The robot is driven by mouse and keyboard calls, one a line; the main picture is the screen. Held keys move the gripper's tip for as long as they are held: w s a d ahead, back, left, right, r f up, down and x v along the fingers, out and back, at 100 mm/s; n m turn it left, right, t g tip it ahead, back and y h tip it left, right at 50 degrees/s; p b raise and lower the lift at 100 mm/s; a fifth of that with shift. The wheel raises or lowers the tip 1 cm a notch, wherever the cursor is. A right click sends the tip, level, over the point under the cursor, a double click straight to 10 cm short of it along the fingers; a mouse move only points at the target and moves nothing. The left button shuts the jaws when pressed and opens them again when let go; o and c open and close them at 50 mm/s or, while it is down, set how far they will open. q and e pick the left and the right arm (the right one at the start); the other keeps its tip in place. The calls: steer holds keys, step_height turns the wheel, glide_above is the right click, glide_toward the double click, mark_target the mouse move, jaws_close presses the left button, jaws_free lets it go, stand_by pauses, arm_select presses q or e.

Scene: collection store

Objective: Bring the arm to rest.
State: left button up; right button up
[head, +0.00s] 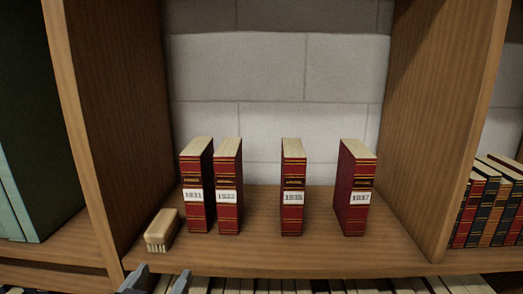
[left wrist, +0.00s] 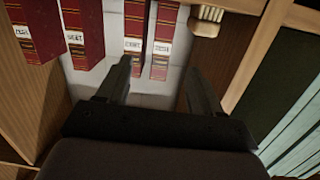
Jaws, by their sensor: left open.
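My left gripper (head: 160,284) shows only by its fingertips at the bottom left of the head view, in front of the shelf edge. In the left wrist view my left gripper (left wrist: 160,72) is open with nothing between its fingers. Several red bound volumes with white year labels stand upright on the shelf: two close together at left (head: 196,190) (head: 228,190), one in the middle (head: 292,190), and one at right (head: 355,190). The wrist view shows them upside down, beyond the fingers. My right gripper is not in view.
A wooden brush (head: 162,230) lies at the shelf's left front, above the gripper. Wooden uprights (head: 110,120) (head: 440,120) bound the bay. Dark green binders (head: 35,120) stand at left, and several dark and brown books (head: 490,205) at right. More books show below the shelf board (head: 300,262).

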arm_select(q)
step_height(320, 180, down, 10)
steer(key=m+g, duration=0.1)
steer(key=g, duration=0.1)
steer(key=s+a+f+g, duration=0.1)
steer(key=s+f, duration=0.3)
steer(key=f, duration=0.3)
steer(key=s+a+f+g, duration=0.2)
steer(key=s+f, duration=0.2)
steer(key=f, duration=0.3)
steer(key=s+a+f+g+h, duration=0.1)
steer(key=s+f, duration=0.3)
steer(key=f, duration=0.3)
steer(key=shift+s+a+f, duration=0.2)
steer(key=shift+a+f, duration=0.05)
